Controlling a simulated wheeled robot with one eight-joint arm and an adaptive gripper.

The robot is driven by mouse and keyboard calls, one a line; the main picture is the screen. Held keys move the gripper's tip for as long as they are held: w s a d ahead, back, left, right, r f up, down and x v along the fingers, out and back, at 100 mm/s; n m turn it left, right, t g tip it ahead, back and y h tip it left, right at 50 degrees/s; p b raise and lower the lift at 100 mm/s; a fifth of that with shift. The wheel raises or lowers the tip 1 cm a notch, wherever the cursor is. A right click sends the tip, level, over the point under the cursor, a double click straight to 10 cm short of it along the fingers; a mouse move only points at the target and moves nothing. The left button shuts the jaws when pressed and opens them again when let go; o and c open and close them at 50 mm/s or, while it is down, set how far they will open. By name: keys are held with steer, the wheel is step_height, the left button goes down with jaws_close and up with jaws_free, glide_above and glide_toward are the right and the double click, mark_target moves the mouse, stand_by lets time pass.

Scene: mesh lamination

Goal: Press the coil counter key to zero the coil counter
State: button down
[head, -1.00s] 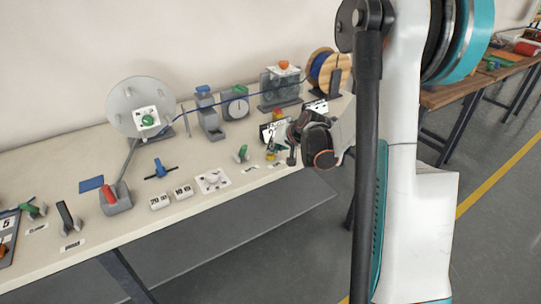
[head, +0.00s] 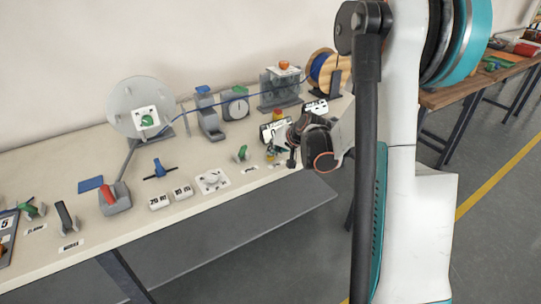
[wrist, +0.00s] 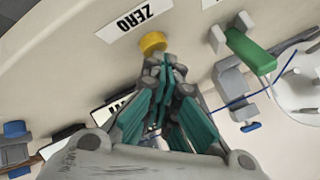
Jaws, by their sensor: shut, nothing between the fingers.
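The yellow coil counter key (wrist: 152,42) stands beside a white label reading ZERO (wrist: 134,20) in the wrist view. My gripper (wrist: 168,66) is shut and empty, with its teal fingers together. In the wrist view its fingertips overlap the key's lower edge; I cannot tell whether they touch it. In the head view my gripper (head: 277,153) is low over the bench's right front part, just before the white-faced counter (head: 270,131). It partly hides the counter and the key area.
A green lever (wrist: 251,51) on a grey mount stands right of the key in the wrist view. A blue line crosses above the bench.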

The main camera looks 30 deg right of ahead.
steer(key=shift+r+p, duration=0.65)
steer(key=shift+r, duration=0.3)
steer(key=shift+r+p, duration=1.7)
steer(key=shift+r, duration=0.8)
